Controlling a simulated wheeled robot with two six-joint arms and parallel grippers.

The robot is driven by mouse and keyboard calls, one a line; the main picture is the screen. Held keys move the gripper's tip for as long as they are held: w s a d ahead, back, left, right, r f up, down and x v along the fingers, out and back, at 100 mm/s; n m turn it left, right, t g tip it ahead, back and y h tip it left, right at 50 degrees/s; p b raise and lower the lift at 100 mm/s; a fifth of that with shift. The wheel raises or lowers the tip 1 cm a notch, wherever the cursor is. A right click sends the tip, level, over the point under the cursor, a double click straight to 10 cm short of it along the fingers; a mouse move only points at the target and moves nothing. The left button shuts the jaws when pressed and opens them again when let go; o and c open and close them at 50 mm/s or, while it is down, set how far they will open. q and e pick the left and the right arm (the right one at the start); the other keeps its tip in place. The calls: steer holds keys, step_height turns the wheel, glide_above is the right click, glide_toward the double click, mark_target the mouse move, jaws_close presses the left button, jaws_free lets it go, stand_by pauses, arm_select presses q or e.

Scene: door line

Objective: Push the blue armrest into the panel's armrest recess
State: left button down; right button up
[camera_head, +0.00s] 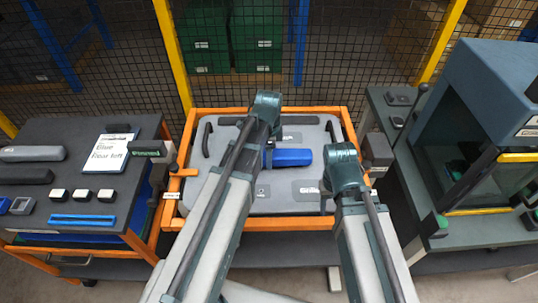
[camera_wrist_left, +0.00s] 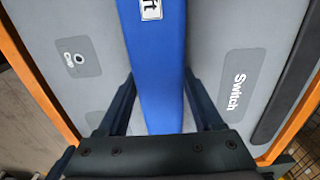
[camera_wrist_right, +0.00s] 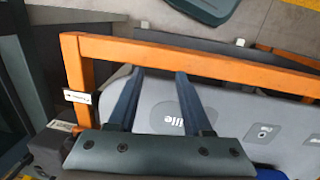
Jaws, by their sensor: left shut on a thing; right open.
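The blue armrest (camera_head: 292,157) lies lengthwise across the middle of the grey door panel (camera_head: 225,140); in the left wrist view, the armrest (camera_wrist_left: 157,60) runs between my fingers. My left gripper (camera_wrist_left: 158,92) is shut on it, one finger along each side. A white label ending in "ft" is on its top. The armrest recess cannot be made out; the armrest and my left arm cover that part of the panel. Whether the armrest is seated or just above the panel cannot be told. My right gripper (camera_wrist_right: 160,75) is open and empty over the panel's grille-marked end.
An orange frame (camera_head: 300,111) surrounds the panel. The panel also has patches marked "Clip" (camera_wrist_left: 78,58) and "Switch" (camera_wrist_left: 238,85). A dark parts table (camera_head: 95,180) stands at left with several small parts. A glass-fronted machine (camera_head: 475,140) stands at right.

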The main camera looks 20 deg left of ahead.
arm_select(q)
steer(key=shift+f+b, duration=0.5)
steer(key=shift+f, duration=0.05)
stand_by(0.7)
stand_by(0.3)
jaws_free()
steer(key=shift+r, duration=0.1)
step_height(320, 180, up, 14)
steer(key=p, duration=1.4)
